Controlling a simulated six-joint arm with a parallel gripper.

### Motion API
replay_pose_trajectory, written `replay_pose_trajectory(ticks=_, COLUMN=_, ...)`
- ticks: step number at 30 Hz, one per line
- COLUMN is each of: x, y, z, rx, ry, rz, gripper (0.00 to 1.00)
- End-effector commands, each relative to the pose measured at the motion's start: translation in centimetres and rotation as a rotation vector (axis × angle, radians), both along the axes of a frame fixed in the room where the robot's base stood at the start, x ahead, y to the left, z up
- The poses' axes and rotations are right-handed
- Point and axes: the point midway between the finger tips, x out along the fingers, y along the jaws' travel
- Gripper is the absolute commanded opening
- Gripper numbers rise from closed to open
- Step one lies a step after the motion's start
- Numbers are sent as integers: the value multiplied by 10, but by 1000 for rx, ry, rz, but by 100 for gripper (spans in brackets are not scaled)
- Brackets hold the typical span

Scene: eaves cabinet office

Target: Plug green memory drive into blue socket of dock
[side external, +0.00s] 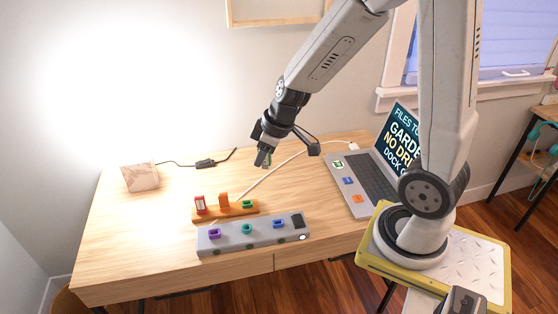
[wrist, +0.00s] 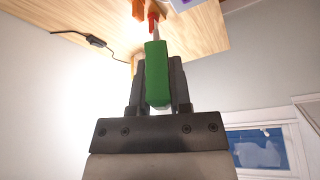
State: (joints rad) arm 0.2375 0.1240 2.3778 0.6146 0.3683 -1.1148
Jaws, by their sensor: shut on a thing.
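The green memory drive (wrist: 157,75) sits between the two fingers of my gripper (wrist: 158,64) in the wrist view, with its metal plug pointing away from the palm. In the side view my gripper (side external: 263,160) is shut and held above the desk, behind the dock; only a little green shows at its tips. The grey dock (side external: 255,240) lies near the desk's front edge. Its blue socket (side external: 278,223) is the rightmost of its coloured sockets, beside a purple socket (side external: 214,233) and a teal socket (side external: 246,228). The gripper is apart from the dock.
A wooden rack (side external: 228,211) behind the dock holds a red drive (side external: 200,204) and an orange drive (side external: 223,198), with a green-marked place (side external: 248,204) at its right. A laptop (side external: 365,180) stands right, a paper box (side external: 140,177) left. A cable (side external: 280,165) crosses the desk.

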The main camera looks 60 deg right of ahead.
Motion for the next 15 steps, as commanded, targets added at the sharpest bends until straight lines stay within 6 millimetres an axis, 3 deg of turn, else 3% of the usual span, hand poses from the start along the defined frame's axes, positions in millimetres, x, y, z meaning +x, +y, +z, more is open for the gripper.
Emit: replay_pose_trajectory(ticks=15, x=-27, y=-23, z=4, rx=0, ry=-2, rz=310, gripper=0)
